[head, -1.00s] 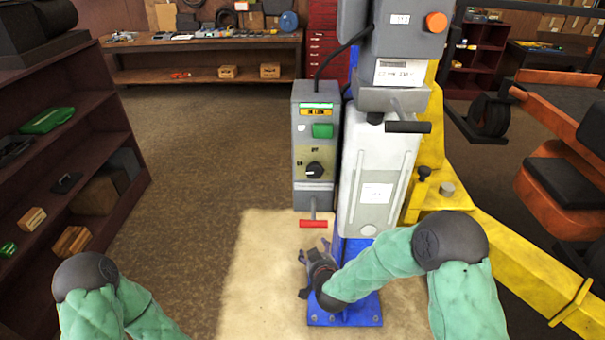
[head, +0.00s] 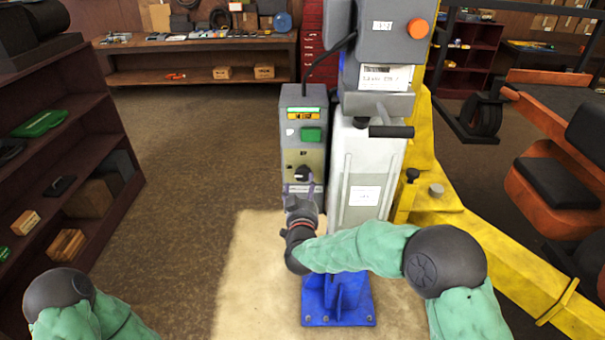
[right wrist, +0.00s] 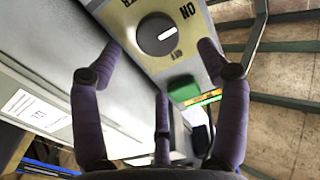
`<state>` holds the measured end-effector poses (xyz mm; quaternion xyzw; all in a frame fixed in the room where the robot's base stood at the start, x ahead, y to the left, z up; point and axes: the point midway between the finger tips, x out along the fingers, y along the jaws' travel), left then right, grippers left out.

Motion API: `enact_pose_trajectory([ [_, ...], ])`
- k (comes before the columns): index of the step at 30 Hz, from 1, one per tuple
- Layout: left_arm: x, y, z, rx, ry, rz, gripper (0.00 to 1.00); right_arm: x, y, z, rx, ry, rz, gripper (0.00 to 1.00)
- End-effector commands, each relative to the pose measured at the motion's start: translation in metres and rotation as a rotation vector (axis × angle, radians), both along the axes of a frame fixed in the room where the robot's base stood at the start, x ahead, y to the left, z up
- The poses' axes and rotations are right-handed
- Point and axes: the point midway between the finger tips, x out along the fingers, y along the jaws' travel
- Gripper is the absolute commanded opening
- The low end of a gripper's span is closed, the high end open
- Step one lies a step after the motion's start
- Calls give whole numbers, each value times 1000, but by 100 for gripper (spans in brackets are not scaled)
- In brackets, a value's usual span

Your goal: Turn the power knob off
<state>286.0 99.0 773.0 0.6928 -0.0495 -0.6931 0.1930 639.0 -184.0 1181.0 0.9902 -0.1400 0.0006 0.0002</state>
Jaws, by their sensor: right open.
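The power knob (head: 302,173) is a round black knob with a light pointer mark. It sits on the beige label plate of the grey control box (head: 303,100). My right gripper (head: 303,193) is just below and in front of the knob. In the right wrist view its purple fingers are spread open on either side of the knob (right wrist: 160,60), empty and apart from it. My left gripper is out of view; only part of that arm shows.
A green button (head: 311,134) is above the knob. A white lift column (head: 366,165) with a black handle (head: 391,131) stands close right of the box. A yellow lift frame (head: 480,235) is at the right. A dark shelf (head: 85,135) is at the left, with open floor between.

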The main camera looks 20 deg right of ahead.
Motion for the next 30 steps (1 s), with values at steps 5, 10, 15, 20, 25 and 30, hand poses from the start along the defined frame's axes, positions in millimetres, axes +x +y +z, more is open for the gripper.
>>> enact_pose_trajectory([
  [5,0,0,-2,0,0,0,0,32,-10,-1,0,1,-1,75],
  [10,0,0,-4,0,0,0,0,56,-16,-1,-1,0,0,75],
  [15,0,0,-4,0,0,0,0,70,-20,0,0,0,1,75],
  [20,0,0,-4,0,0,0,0,73,-21,-1,0,1,1,75],
  [25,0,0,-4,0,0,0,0,73,-21,0,0,1,1,75],
  [30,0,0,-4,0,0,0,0,73,-21,0,0,1,1,35],
])
